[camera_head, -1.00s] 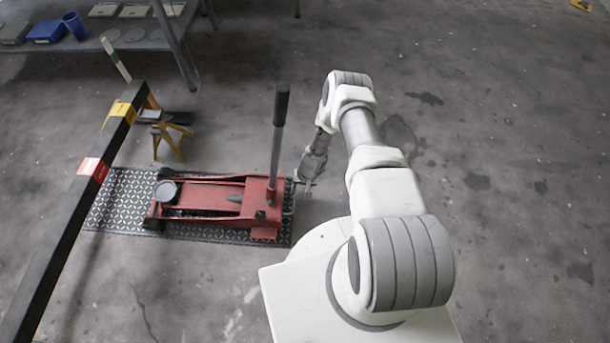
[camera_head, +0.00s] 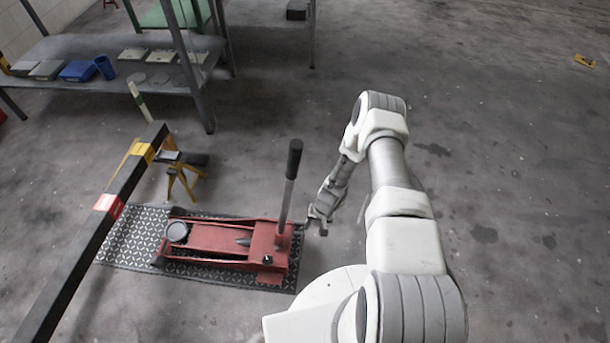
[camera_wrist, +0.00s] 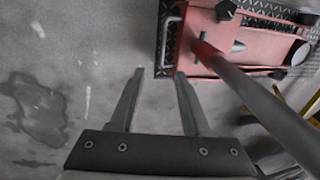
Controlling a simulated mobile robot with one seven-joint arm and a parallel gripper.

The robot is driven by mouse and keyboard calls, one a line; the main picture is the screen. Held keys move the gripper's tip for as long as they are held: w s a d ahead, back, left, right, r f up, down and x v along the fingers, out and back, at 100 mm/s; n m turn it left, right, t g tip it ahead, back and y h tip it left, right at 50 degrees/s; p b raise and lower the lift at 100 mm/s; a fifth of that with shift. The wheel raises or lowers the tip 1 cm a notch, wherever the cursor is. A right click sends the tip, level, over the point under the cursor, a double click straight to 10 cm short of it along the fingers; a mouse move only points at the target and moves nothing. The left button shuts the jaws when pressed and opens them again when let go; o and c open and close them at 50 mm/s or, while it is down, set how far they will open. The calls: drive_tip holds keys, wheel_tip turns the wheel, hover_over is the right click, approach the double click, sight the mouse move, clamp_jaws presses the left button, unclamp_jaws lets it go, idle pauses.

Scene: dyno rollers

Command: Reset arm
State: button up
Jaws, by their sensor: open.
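My gripper (camera_head: 318,226) hangs just to the right of the red floor jack (camera_head: 228,240), near the foot of its upright handle (camera_head: 290,180). In the wrist view my gripper's two fingers (camera_wrist: 155,90) are apart, with only bare floor between them. The red jack also shows at the upper right of the wrist view (camera_wrist: 270,45), with its grey handle slanting across toward the lower right. My gripper is apart from the handle and holds nothing.
The jack lies on a patterned metal plate (camera_head: 125,240). A black beam with red and yellow bands (camera_head: 80,240) crosses the left side. A yellow stand (camera_head: 180,178) is behind the jack. A shelf (camera_head: 110,85) with blue containers stands at the back left. The floor at right is mostly clear.

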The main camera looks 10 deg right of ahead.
drive_tip(key=w+r+n+t, duration=0.1)
drive_tip(key=w+r, duration=0.2)
drive_tip(key=r, duration=0.7)
drive_tip(key=w+r+n, duration=0.1)
drive_tip(key=w+r, duration=0.3)
drive_tip(key=r, duration=0.6)
drive_tip(key=w+r+n+t, duration=0.1)
drive_tip(key=w+r, duration=0.2)
drive_tip(key=r, duration=0.8)
drive_tip(key=s+a+r, duration=0.1)
drive_tip(key=s+r, duration=0.3)
drive_tip(key=r, duration=0.5)
drive_tip(key=s+r+n+t+h, duration=0.1)
drive_tip(key=s+r, duration=0.3)
drive_tip(key=r, duration=0.6)
drive_tip(key=s+a+r, duration=0.1)
drive_tip(key=s+r, duration=0.3)
drive_tip(key=r, duration=0.5)
drive_tip(key=s+r+t+h, duration=0.1)
drive_tip(key=s+r, duration=0.2)
drive_tip(key=s, duration=0.5)
drive_tip(key=s+r+t, duration=0.1)
drive_tip(key=s+r, duration=0.3)
drive_tip(key=s, duration=0.4)
wheel_tip(320, 180, up, 18)
drive_tip(key=p, duration=1.8)
drive_tip(key=shift+s+d+r+p, duration=0.2)
drive_tip(key=shift+s+d+p, duration=0.05)
drive_tip(key=shift+d+p, duration=0.15)
